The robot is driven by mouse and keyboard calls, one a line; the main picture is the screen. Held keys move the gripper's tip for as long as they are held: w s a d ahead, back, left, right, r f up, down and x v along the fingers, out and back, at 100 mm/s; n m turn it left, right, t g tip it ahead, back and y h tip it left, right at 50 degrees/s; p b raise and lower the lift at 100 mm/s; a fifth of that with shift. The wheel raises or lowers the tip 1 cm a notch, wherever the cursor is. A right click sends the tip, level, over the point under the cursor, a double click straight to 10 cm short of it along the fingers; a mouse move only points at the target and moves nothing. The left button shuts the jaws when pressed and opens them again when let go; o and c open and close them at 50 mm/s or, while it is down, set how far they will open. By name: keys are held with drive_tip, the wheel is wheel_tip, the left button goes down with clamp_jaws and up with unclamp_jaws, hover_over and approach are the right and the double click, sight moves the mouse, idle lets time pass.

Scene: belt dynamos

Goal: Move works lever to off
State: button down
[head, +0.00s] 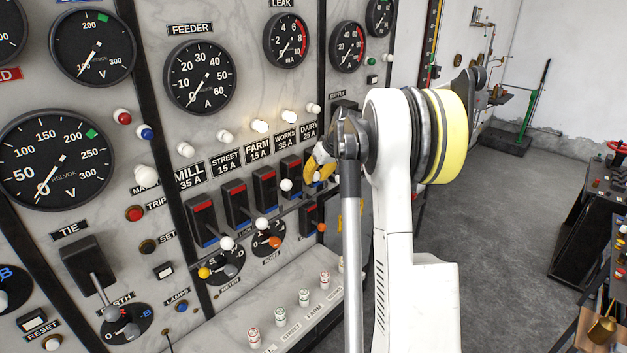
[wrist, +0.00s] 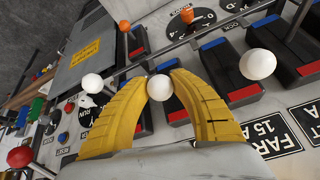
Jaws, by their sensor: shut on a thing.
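The works lever's white ball knob (wrist: 160,87) sits between the two yellow fingers of my gripper (head: 320,170) in the wrist view. My gripper is shut on it, with a finger on each side. In the head view my gripper and wrist hide this knob. The WORKS 35 A label (head: 286,138) is above the row of switch blocks, and the works block (head: 291,167) has a red end at the top. The lever's exact angle cannot be told.
The farm lever's white knob (wrist: 257,64) stands close beside the right finger. Another white knob (wrist: 92,82) stands left of the left finger. The street knob (head: 261,223) and mill knob (head: 226,243) hang lower. A shelf with small fuses (head: 304,297) runs below.

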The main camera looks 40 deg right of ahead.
drive_tip(key=shift+s+f+t+b, duration=0.2)
drive_tip(key=shift+f+t+b, duration=0.45)
drive_tip(key=shift+f+b, duration=0.4)
drive_tip(key=shift+s+f+t+b, duration=0.15)
drive_tip(key=shift+f+t+b, duration=0.5)
drive_tip(key=shift+b, duration=0.75)
drive_tip(key=shift+s+f+t+b, duration=0.2)
drive_tip(key=shift+f+t+b, duration=0.4)
drive_tip(key=shift+f+b, duration=0.5)
drive_tip(key=shift+d+r, duration=0.1)
drive_tip(key=c, duration=1)
unclamp_jaws()
drive_tip(key=shift+s+r, duration=0.1)
drive_tip(key=shift+c, duration=0.2)
drive_tip(key=v, duration=1.2)
